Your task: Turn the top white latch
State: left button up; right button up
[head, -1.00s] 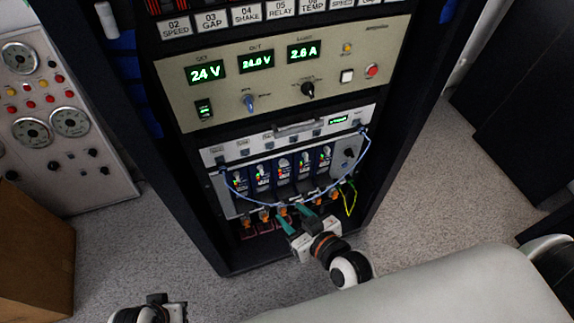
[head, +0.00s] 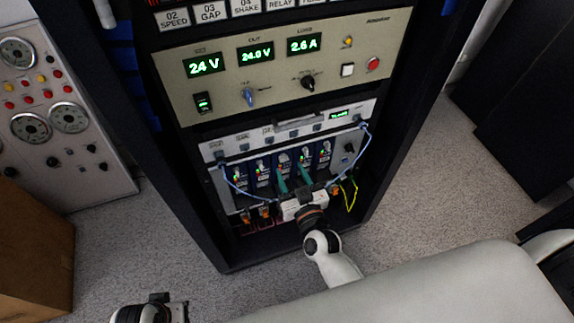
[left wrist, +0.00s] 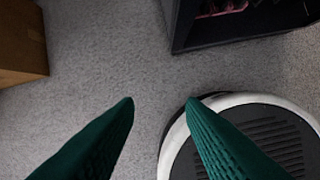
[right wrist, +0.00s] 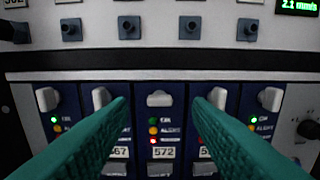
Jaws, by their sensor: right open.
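Several blue modules stand side by side in the rack, each with a white latch at its top. In the right wrist view the middle latch (right wrist: 159,100), above label 572, lies sideways, while the neighbouring latches (right wrist: 47,99) (right wrist: 270,98) stand upright or slightly tilted. My right gripper (head: 292,172) is open in front of the modules. In the right wrist view its green fingers (right wrist: 160,106) lie on either side of the middle latch, apart from it. My left gripper (left wrist: 160,101) is open and empty above the floor, far from the rack.
A blue cable (head: 234,186) loops past the modules, and a yellow cable (head: 351,196) hangs at the right. A silver panel with a handle (head: 294,125) sits above the modules, below a beige power supply (head: 280,75). A cardboard box (head: 38,250) stands at the left.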

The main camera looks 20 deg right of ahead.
aim_at(285, 160)
pick_arm(q)
jog(key=shift+v, duration=0.9)
pick_arm(e)
jog(key=shift+w, duration=1.7)
pick_arm(q)
jog(key=shift+w, duration=0.15)
jog(key=shift+r, duration=0.1)
pick_arm(e)
jog(key=c, duration=1)
